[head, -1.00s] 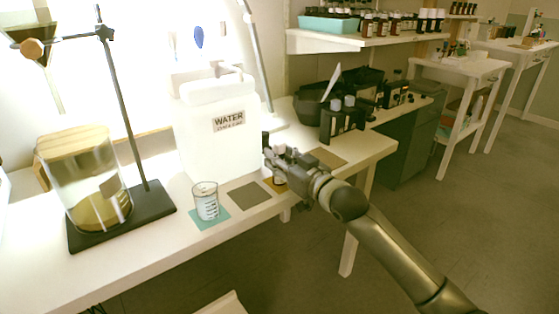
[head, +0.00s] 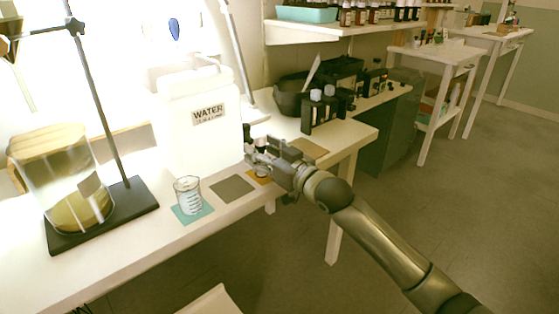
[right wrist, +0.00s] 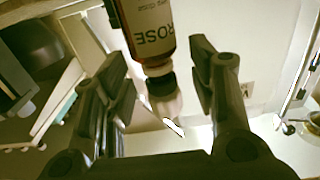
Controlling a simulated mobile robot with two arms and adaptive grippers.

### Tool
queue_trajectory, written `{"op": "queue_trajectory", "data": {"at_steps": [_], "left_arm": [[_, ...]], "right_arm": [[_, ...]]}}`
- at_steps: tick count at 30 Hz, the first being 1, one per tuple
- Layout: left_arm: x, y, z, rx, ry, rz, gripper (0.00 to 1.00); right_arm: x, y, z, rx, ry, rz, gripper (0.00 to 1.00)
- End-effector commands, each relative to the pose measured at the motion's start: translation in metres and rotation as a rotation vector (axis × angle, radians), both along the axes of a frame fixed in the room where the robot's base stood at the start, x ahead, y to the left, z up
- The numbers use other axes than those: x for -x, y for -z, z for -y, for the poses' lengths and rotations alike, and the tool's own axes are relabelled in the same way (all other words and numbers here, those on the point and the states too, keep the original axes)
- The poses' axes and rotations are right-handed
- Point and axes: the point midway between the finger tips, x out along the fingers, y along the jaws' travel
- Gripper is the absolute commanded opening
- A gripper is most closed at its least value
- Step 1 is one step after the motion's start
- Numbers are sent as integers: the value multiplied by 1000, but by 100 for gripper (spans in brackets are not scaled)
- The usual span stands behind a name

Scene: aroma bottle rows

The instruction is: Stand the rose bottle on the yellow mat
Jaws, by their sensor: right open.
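The rose bottle (right wrist: 146,30), amber with a pale label reading ROSE and a black cap, shows upside down in the right wrist view, its base end cut off by the frame. My right gripper (right wrist: 160,78) is open, with a finger on either side of the bottle's cap end and gaps visible. In the head view, my right gripper (head: 262,150) is just above the yellow mat (head: 256,178) near the table's front edge. It mostly hides the bottle, so the contact with the mat is hard to see. My left gripper is not in view.
Left of the yellow mat are a grey mat (head: 232,188) and a beaker (head: 188,196) on a teal mat (head: 207,208). A white water jug (head: 197,125) stands close behind. A brown mat (head: 310,147) to the right is bare in its visible part. Dark bottles (head: 318,110) stand beyond.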

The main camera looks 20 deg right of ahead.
Motion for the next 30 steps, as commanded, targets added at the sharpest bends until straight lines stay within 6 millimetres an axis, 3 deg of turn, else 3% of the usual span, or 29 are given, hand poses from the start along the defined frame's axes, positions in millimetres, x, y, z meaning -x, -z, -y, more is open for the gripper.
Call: {"op": "queue_trajectory", "data": {"at_steps": [9,14,21,27,30], "left_arm": [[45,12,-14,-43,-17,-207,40],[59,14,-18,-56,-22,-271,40],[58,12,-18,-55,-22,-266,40],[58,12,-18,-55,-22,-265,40],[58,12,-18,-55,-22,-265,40]], "right_arm": [[54,0,20,3,0,-3,52],[78,-1,28,4,0,-3,52],[99,-1,37,1,1,0,52],[104,0,38,0,1,-1,52],[109,16,34,10,10,-40,52]]}}
